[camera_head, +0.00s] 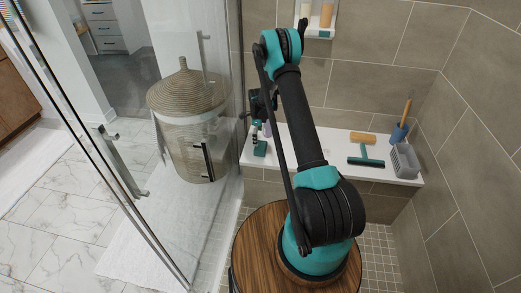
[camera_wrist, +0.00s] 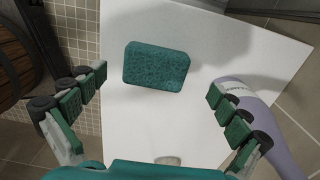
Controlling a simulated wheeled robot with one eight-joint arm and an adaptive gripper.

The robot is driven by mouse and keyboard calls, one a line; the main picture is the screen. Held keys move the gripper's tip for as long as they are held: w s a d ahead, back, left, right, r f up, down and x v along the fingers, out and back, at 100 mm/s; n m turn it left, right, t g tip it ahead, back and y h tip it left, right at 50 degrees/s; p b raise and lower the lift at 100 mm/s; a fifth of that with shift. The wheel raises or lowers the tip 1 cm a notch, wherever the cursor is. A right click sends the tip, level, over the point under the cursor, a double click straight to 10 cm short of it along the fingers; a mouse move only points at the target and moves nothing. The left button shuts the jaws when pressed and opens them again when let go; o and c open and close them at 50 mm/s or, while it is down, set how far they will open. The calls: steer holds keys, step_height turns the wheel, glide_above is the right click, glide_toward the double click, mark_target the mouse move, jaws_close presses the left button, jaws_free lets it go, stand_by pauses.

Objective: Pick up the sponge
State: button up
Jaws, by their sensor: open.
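In the wrist view a dark teal, rectangular sponge (camera_wrist: 156,66) lies on the white bench (camera_wrist: 150,125). My gripper (camera_wrist: 158,82) is open, its green-padded fingers spread wide on the left and right of the picture. The sponge shows between and slightly beyond the fingertips, with clear gaps on both sides, and nothing is held. In the head view my arm reaches down to the left end of the bench (camera_head: 330,165).
A lavender bottle (camera_wrist: 262,115) lies close to the right finger. A glass door and a wicker basket (camera_head: 187,90) stand left.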

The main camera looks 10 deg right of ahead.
steer(key=shift+s+f, duration=0.2)
steer(key=shift+f, duration=3.15)
steer(key=c, duration=0.9)
steer(key=shift+r, duration=0.1)
step_height(320, 180, up, 20)
steer(key=shift+f, duration=0.1)
